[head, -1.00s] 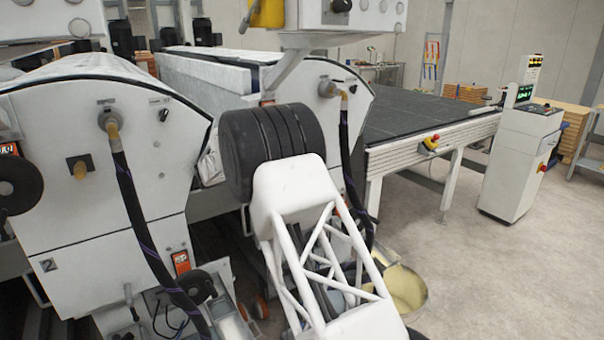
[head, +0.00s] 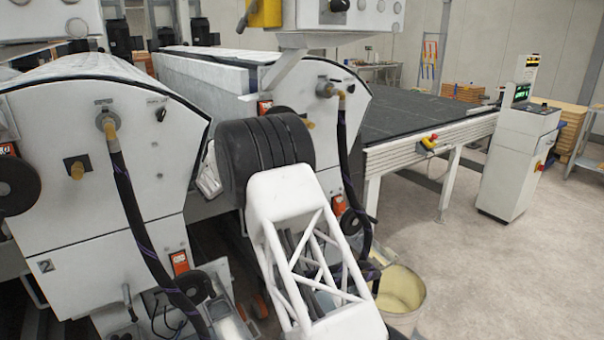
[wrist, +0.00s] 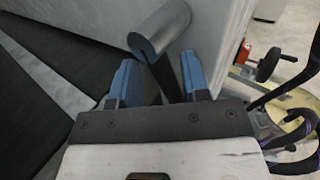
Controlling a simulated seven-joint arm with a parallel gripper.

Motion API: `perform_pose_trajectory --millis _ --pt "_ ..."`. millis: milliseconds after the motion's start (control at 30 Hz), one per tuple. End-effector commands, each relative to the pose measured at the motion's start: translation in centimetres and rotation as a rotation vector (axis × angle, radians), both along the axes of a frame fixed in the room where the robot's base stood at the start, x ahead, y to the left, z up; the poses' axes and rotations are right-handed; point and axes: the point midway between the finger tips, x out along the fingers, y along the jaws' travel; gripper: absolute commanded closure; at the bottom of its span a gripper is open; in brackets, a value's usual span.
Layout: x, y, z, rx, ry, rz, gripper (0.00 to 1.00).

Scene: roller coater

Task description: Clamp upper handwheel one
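My gripper (wrist: 159,78) shows in the wrist view with its two blue fingers apart and nothing between them. A grey cylinder (wrist: 160,30) lies just beyond the fingertips, against a pale panel. A black handwheel (wrist: 270,64) with a small crank handle is to the right, apart from the fingers. In the head view my arm hides the gripper. I cannot tell which is upper handwheel one.
Two white coater units (head: 90,150) stand side by side, with black hoses (head: 135,205) hanging in front. A yellowish bucket (head: 400,291) stands right of my arm. A dark conveyor (head: 420,118) and control console (head: 518,150) are at the right. The floor there is clear.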

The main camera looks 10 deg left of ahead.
Motion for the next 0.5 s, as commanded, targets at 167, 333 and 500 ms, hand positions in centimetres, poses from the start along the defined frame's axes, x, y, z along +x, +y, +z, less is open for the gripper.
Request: perform_pose_trajectory --millis 167,333,500 --pt "0.0 0.2 0.0 0.037 -0.037 0.000 0.59" --pt "-1.4 0.5 0.0 0.035 -0.034 0.001 0.59" --pt "-2.9 0.8 0.0 0.034 -0.033 0.001 0.59"
